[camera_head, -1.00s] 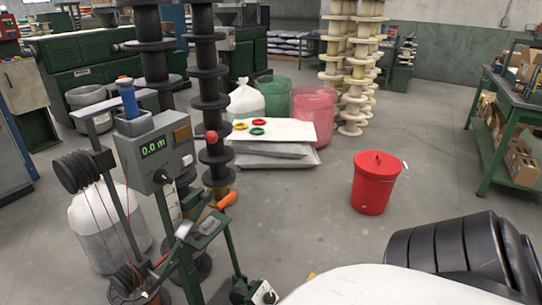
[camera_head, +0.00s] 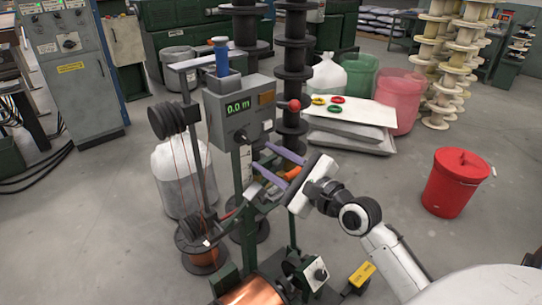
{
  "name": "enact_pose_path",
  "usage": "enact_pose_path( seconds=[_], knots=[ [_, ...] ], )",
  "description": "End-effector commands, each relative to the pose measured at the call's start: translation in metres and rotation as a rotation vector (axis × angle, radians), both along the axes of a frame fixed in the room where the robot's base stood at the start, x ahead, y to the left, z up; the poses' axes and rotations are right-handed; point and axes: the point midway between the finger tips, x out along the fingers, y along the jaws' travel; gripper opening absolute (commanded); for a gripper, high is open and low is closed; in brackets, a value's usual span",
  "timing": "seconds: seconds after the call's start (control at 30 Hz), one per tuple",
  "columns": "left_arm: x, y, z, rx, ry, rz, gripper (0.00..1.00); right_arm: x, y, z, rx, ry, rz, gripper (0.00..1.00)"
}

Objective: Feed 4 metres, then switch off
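The grey meter box (camera_head: 245,105) stands on a green post, its green display (camera_head: 238,107) reading 0.0 m. A copper wire spool (camera_head: 205,256) is at the lower left, and a copper drum (camera_head: 256,293) is at the bottom edge. A small switch box with a knob (camera_head: 318,274) is beside the drum. My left gripper is not in view.
A red lidded bin (camera_head: 455,182) stands at the right. Black spool stacks (camera_head: 292,60) rise behind the meter box. A yellow box (camera_head: 362,273) is low at centre. The floor between the arm and the bin is clear.

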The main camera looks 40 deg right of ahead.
Motion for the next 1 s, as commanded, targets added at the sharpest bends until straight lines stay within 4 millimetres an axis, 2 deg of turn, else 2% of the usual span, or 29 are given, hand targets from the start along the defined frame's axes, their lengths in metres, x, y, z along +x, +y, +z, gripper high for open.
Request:
enact_pose_path(
  seconds=[0.13,0.77,1.0],
  knots=[
    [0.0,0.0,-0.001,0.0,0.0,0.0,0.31,0.004,-0.004,0.012,0.07,-0.019,-0.003,0.34],
    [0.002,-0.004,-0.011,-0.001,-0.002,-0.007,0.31,0.049,-0.001,0.009,0.069,-0.017,-0.004,0.34],
    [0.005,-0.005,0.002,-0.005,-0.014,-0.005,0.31,0.068,0.001,0.013,0.071,-0.017,-0.004,0.34]
  ],
)
